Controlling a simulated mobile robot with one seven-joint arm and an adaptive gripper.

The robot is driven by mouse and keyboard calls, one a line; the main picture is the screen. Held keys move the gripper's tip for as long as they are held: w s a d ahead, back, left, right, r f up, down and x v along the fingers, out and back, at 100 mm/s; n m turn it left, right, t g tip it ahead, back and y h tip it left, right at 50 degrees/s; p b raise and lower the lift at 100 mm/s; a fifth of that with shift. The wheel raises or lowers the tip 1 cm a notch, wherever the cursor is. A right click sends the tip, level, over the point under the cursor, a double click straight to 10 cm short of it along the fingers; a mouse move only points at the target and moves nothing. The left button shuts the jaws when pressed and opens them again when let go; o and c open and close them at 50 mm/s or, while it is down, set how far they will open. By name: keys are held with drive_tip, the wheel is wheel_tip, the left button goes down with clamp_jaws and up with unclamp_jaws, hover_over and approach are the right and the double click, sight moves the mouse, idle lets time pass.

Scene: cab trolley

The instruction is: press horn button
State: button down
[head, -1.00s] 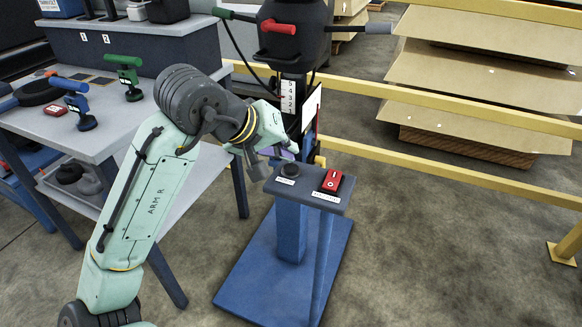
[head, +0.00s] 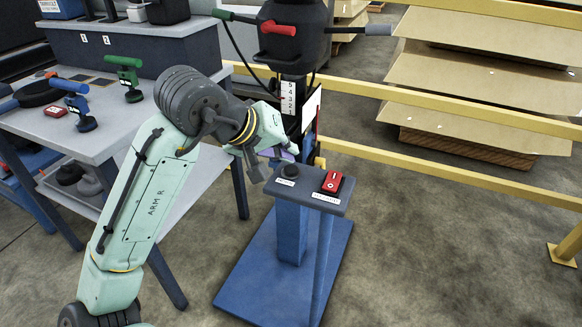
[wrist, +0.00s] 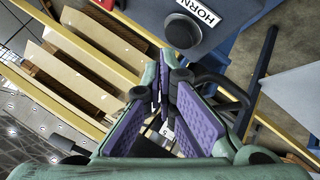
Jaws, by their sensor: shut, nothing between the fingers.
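The horn button (wrist: 182,30) is a round black knob beside a white HORN label (wrist: 198,12) in the wrist view. In the head view the black button (head: 290,172) sits on the left of the small grey panel (head: 336,207) on a blue stand, with a white label in front. My gripper (head: 284,154) is just behind and left of the button, apart from it. In the wrist view my gripper (wrist: 170,80) has its purple-padded fingers near the button, with nothing held. It is shut.
A red switch (head: 332,182) sits right of the button on the same panel. A dark machine head with handles (head: 291,35) stands behind. A grey workbench (head: 120,140) with tools is at left. Yellow rails (head: 450,170) run at right.

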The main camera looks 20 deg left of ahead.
sight(287, 167)
drive_tip(key=shift+f, duration=0.1)
drive_tip(key=shift+f, duration=0.35)
drive_tip(key=shift+f+b, duration=0.4)
drive_tip(key=shift+f, duration=0.1)
idle(0.6)
drive_tip(key=shift+r, duration=0.1)
drive_tip(key=shift+r+p, duration=0.8)
drive_tip(key=shift+p, duration=0.1)
wheel_tip(287, 167, up, 5)
drive_tip(key=p, duration=0.5)
drive_tip(key=shift+r, duration=0.1)
